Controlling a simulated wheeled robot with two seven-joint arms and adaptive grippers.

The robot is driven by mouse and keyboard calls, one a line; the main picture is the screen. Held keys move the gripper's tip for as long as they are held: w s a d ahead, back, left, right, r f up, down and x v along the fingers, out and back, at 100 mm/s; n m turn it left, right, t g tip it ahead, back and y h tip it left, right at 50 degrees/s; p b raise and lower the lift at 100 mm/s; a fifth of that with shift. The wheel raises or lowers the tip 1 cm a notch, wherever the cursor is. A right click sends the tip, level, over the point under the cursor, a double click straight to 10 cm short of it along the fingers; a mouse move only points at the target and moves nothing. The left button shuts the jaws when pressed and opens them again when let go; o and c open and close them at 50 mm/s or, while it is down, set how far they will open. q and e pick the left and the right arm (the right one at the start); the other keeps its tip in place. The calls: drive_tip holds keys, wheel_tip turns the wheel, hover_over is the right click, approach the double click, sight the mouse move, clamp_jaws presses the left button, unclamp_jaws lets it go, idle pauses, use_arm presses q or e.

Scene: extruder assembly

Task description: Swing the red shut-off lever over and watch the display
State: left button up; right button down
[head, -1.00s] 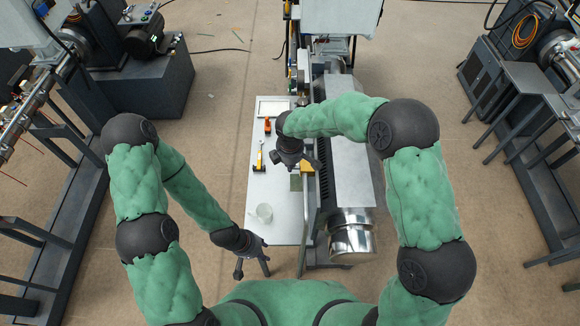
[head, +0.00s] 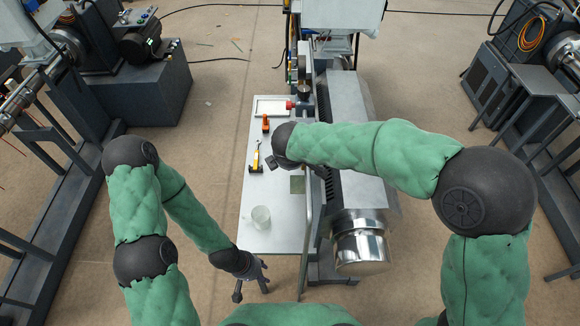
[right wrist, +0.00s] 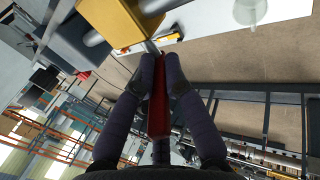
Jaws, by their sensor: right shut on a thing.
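The red lever (right wrist: 158,112) runs between the dark fingers of my right gripper (right wrist: 160,68) in the right wrist view. The gripper is shut on it. A yellow block (right wrist: 112,22) shows just beyond the fingertips. In the head view my right gripper (head: 268,162) is mostly hidden under its own forearm, beside the long grey extruder (head: 340,100); the lever cannot be made out there. My left gripper (head: 252,286) hangs empty with fingers apart, past the near end of the table. No readable display face shows; a white cabinet (head: 343,14) stands at the far end.
The white table (head: 262,228) holds a clear cup (head: 260,217), a yellow-handled tool (head: 256,160), an orange tool (head: 265,124) and a white tray (head: 257,108). A shiny cylinder (head: 360,246) ends the extruder. Floor lies open to the table's left.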

use_arm(q)
drive_tip(key=shift+f+b, duration=2.2)
drive_tip(key=shift+f, duration=0.5)
drive_tip(key=shift+c, duration=0.3)
